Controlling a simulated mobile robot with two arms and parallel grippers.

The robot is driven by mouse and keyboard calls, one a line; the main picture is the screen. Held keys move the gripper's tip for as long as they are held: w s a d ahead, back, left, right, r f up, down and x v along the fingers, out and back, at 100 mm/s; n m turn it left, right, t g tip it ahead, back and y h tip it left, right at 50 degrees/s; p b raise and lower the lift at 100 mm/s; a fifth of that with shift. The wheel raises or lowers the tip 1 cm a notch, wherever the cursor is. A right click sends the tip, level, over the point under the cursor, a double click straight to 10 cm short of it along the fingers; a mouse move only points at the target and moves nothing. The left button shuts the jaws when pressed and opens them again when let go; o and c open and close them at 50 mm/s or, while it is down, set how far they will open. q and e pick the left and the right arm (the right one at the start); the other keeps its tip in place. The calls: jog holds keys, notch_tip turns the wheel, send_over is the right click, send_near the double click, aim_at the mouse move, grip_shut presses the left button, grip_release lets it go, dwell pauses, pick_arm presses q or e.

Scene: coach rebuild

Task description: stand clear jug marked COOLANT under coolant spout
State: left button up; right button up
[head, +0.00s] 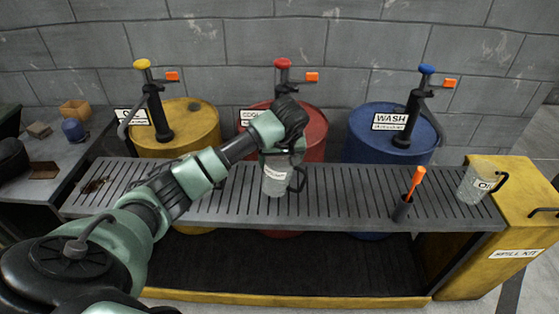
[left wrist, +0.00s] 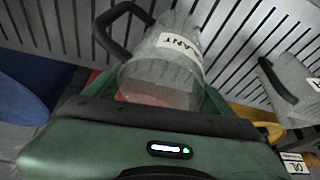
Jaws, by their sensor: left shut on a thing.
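A clear jug (head: 275,179) with a black handle and a white label is in my left gripper (head: 283,153), in front of the red drum (head: 314,133). In the left wrist view the jug (left wrist: 165,70) shows a label of which I read "ANT". The gripper is shut on it near its top. Its base is at the slatted bench (head: 335,205); I cannot tell whether it touches. The coolant pump (head: 282,75) has a red knob and an orange tag; its spout is hidden behind my gripper. My right gripper is not in view.
A yellow drum (head: 190,117) and a blue WASH drum (head: 370,140) flank the red one. An orange-handled tool stands in a dark holder (head: 403,208). Another clear jug (head: 472,187) stands at the right by the yellow spill kit box (head: 515,215). A further jug (left wrist: 298,85) shows in the wrist view.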

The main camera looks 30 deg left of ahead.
pick_arm(q)
jog(key=shift+s+f, duration=0.25)
jog(key=shift+f, duration=0.2)
jog(key=shift+s+d+f, duration=0.1)
jog(key=shift+s+f, duration=0.05)
jog(key=shift+f, duration=0.15)
jog(key=shift+d+f+b, duration=0.1)
jog(key=shift+f+b, duration=0.05)
jog(key=shift+b, duration=0.2)
jog(key=o, duration=2)
jog(key=shift+s, duration=0.1)
jog(key=shift+c, duration=0.2)
jog(key=shift+r+p, duration=0.35)
notch_tip(320, 180, up, 2)
jog(key=shift+r+p, duration=0.1)
jog(key=shift+p, duration=1.05)
jog(key=p+v, duration=0.4)
jog(key=v, duration=0.2)
jog(key=shift+d, duration=0.2)
jog(key=shift+d+r, duration=0.1)
